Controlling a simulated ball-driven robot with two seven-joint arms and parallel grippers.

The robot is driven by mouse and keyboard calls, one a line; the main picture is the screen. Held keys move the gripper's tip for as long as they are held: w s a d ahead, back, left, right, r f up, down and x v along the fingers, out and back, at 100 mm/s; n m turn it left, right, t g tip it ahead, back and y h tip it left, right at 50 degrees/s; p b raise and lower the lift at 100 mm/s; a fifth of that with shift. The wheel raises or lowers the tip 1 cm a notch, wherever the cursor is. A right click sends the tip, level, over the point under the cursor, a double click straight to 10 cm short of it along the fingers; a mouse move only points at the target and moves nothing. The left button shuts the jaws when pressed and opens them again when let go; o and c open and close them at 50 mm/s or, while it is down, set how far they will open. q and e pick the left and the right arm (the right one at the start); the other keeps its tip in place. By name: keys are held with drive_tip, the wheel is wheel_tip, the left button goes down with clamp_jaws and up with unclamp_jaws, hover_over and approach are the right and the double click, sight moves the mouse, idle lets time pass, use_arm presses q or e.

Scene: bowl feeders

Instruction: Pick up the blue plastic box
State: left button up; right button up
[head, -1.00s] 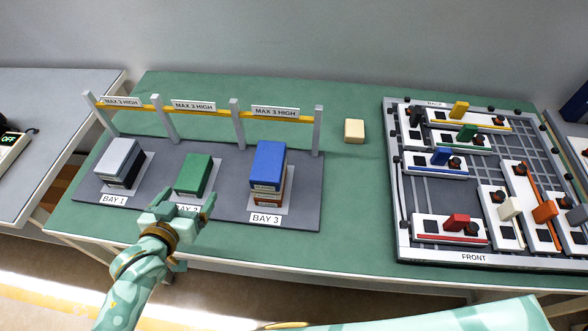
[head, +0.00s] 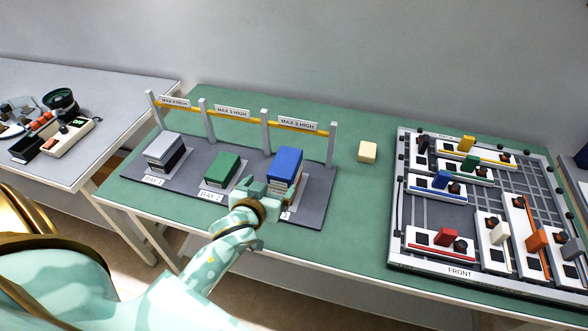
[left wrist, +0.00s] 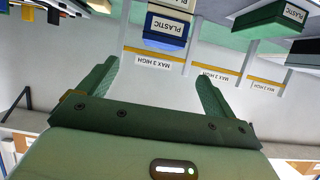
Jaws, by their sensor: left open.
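The blue plastic box (head: 286,162) lies on top of the stack in bay 3 of the grey rack. In the left wrist view, the blue box (left wrist: 168,32) is at the top middle with a "PLASTIC" label, beyond my fingers. My left gripper (head: 270,187) is open and empty, just in front of bay 3. It hides the lower front of the stack in the head view. Its two spread fingers also show in the left wrist view (left wrist: 157,82), apart from the box. My right gripper is not in view.
A green box (head: 222,167) sits in bay 2 and a grey-topped stack (head: 164,148) in bay 1. Posts and a yellow bar (head: 245,117) with "MAX 3 HIGH" signs stand behind the bays. A cream block (head: 367,152) and a board (head: 395,245) with coloured pieces are to the right.

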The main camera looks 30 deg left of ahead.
use_arm(q)
drive_tip(key=b, duration=0.2)
approach(284, 165)
drive_tip(key=x, duration=0.4)
drive_tip(key=shift+w+f, duration=0.3)
drive_tip(key=shift+f, duration=0.05)
drive_tip(key=shift+w+a+f, duration=0.2)
drive_tip(key=shift+w+f, duration=0.05)
drive_tip(key=shift+w, duration=0.35)
drive_tip(key=b+x, duration=0.1)
drive_tip(key=x, duration=0.4)
drive_tip(key=shift+w+a+r, duration=0.1)
drive_tip(key=shift+r, duration=0.15)
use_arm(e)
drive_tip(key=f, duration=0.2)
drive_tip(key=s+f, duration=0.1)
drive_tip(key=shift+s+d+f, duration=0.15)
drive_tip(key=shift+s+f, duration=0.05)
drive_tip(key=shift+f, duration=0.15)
use_arm(q)
drive_tip(key=c, duration=1.2)
